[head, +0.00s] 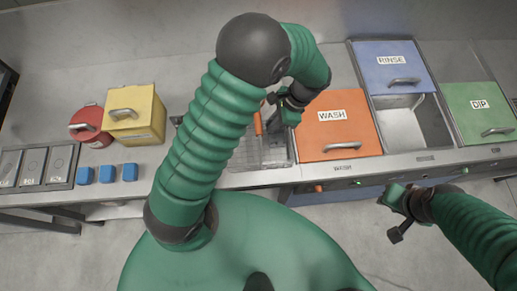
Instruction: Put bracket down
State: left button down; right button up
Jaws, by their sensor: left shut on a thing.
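My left gripper (283,104) is above the back part of a wire basket (262,162), just left of the orange WASH lid. It is shut on the bracket, which is small and mostly hidden by the jaws, so I cannot tell its shape or whether it touches the basket. An orange handle (257,123) stands up at the basket, close left of the gripper. My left arm hides the basket's left side. My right gripper (396,216) is open and empty in front of the counter, below the WASH and RINSE stations.
The WASH lid (338,135) and DIP lid (480,112) are closed. The blue RINSE lid (392,68) is raised above an open basin (405,130). On the left are a yellow box (135,118), a red canister (88,125), blue blocks (107,174) and a dark panel (35,167).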

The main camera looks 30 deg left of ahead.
aim_at(273, 138)
pick_arm(q)
notch_tip(273, 138, down, 10)
jog(key=shift+d+f+p, duration=0.1)
jog(key=shift+p, duration=0.9)
jog(key=shift+w+f, duration=0.15)
jog(key=c, duration=1.9)
grip_release()
jog(key=shift+c, duration=0.2)
jog(key=o, duration=0.3)
jog(key=shift+o, duration=0.2)
jog(key=shift+d+r, duration=0.1)
jog(key=shift+r, duration=0.25)
jog(key=b+v, duration=0.2)
jog(key=v, duration=0.9)
jog(key=shift+r+b, duration=0.2)
jog(key=shift+b, duration=0.15)
